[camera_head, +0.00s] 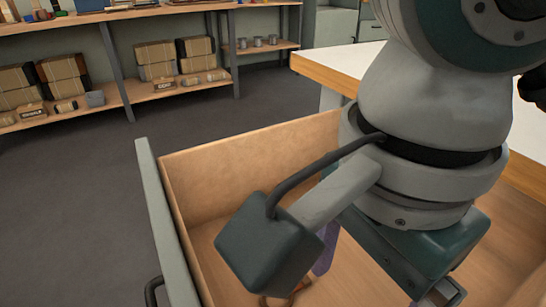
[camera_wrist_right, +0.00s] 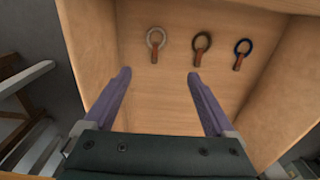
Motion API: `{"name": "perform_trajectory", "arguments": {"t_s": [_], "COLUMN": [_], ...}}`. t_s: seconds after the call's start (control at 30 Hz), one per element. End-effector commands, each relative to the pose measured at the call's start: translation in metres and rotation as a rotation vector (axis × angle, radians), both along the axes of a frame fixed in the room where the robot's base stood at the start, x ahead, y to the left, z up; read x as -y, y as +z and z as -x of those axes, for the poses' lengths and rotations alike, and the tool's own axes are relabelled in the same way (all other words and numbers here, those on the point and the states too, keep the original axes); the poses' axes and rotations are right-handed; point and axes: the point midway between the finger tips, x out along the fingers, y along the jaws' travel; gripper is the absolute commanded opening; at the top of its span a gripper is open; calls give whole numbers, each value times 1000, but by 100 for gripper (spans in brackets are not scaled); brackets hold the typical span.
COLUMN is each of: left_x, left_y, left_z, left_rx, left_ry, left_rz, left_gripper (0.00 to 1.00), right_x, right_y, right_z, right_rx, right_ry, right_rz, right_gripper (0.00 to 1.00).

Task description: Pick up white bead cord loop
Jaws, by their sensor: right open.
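The white bead cord loop (camera_wrist_right: 149,40) lies on the wooden drawer floor in the right wrist view, leftmost of three loops in a row, with a brown tag at its near end. A dark brown loop (camera_wrist_right: 202,50) is in the middle and a dark blue loop (camera_wrist_right: 243,54) on the right, each with a similar tag. My right gripper (camera_wrist_right: 159,74) is open and empty, its purple fingers pointing toward the row from the near side. The white loop is beyond the fingertips and between their lines, closer to the left finger. My left gripper is out of view.
The open drawer (camera_head: 250,142) has wooden walls around the loops and a grey-green front panel (camera_head: 162,215) with a dark handle. A white-topped table (camera_head: 330,62) stands behind. Shelves with boxes (camera_head: 62,67) are at the back left, with open floor between.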

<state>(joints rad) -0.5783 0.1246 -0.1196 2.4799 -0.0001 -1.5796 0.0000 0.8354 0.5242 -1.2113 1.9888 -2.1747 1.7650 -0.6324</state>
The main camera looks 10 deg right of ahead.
Motion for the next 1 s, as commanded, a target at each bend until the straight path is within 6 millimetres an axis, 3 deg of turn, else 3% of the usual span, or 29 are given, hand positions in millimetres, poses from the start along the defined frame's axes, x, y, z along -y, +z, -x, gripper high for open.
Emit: {"name": "perform_trajectory", "arguments": {"t_s": [0.03, 0.2, 0.37, 0.6, 0.77, 1.0], "left_x": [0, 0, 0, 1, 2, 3], "left_y": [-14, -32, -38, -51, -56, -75], "left_z": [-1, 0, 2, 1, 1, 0], "left_rx": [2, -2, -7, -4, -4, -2], "left_ry": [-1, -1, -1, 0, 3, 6], "left_rz": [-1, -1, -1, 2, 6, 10], "left_gripper": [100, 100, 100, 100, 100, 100], "right_x": [0, -1, -1, -1, -1, -2], "right_y": [-14, -32, -41, -76, -89, -127], "right_z": [1, 1, 1, 1, 0, -2], "right_rx": [-2, -3, -6, -8, -5, -7], "right_ry": [0, -1, -2, -2, -2, -2], "right_rz": [-2, -5, -7, -7, -8, -8], "right_gripper": [90, 90, 90, 90, 90, 90]}}
